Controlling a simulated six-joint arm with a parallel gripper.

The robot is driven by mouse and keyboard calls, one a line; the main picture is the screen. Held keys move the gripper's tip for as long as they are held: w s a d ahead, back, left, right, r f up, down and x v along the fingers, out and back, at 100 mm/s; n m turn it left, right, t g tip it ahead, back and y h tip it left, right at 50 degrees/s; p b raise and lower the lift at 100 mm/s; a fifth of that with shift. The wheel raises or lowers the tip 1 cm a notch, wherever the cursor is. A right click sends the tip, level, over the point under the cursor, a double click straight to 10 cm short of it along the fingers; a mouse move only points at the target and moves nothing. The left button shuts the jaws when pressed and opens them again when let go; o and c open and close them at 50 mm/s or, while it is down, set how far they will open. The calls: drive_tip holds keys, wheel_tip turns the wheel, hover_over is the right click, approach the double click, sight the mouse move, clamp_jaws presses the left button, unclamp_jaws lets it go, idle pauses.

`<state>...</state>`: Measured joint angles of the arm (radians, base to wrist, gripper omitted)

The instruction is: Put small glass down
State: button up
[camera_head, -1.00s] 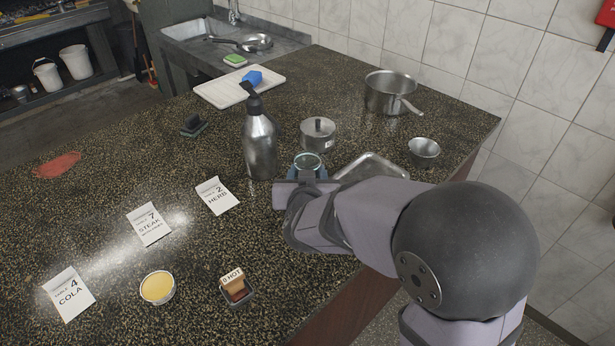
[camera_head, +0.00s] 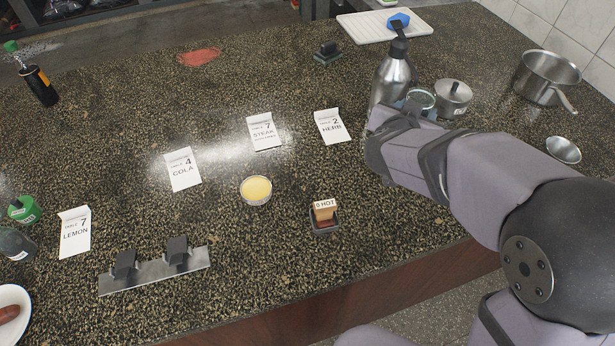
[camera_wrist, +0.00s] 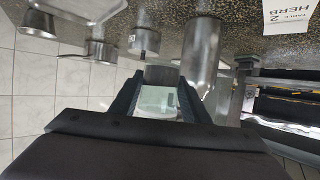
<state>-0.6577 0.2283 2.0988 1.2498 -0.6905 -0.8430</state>
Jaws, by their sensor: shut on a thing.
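The small clear glass (camera_head: 421,97) shows only its rim and upper part in the head view, between the metal bottle and the lidded pot. The rest of it is hidden by my gripper. In the wrist view the glass (camera_wrist: 158,101) sits between the two dark fingers. My gripper (camera_wrist: 160,93) is shut on it, and it also shows in the head view (camera_head: 416,108). The counter (camera_wrist: 235,38) is at the top of the wrist view. I cannot tell the gap under the glass.
A metal pump bottle (camera_head: 391,75) stands close left of the glass, and a lidded pot (camera_head: 453,98) close right. A saucepan (camera_head: 546,78) and a small metal bowl (camera_head: 564,150) are farther right. Order cards, a yellow dish (camera_head: 256,190) and a HOT-tagged dish (camera_head: 324,217) lie left.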

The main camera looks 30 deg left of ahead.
drive_tip(key=s+a+r+m+h, duration=0.1)
drive_tip(key=a+r, duration=0.1)
drive_tip(key=a, duration=0.5)
drive_tip(key=m+h, duration=0.3)
drive_tip(key=h, duration=0.1)
hover_over(305, 180)
wheel_tip(305, 180, down, 4)
drive_tip(key=shift+g+y, duration=0.4)
drive_tip(key=shift+f+p, duration=0.45)
drive_tip(key=shift+f, duration=4.65)
drive_tip(key=shift+f, duration=0.1)
drive_tip(key=o, duration=0.7)
drive_tip(key=shift+f, duration=0.1)
drive_tip(key=o, duration=0.5)
drive_tip(key=shift+c, duration=0.2)
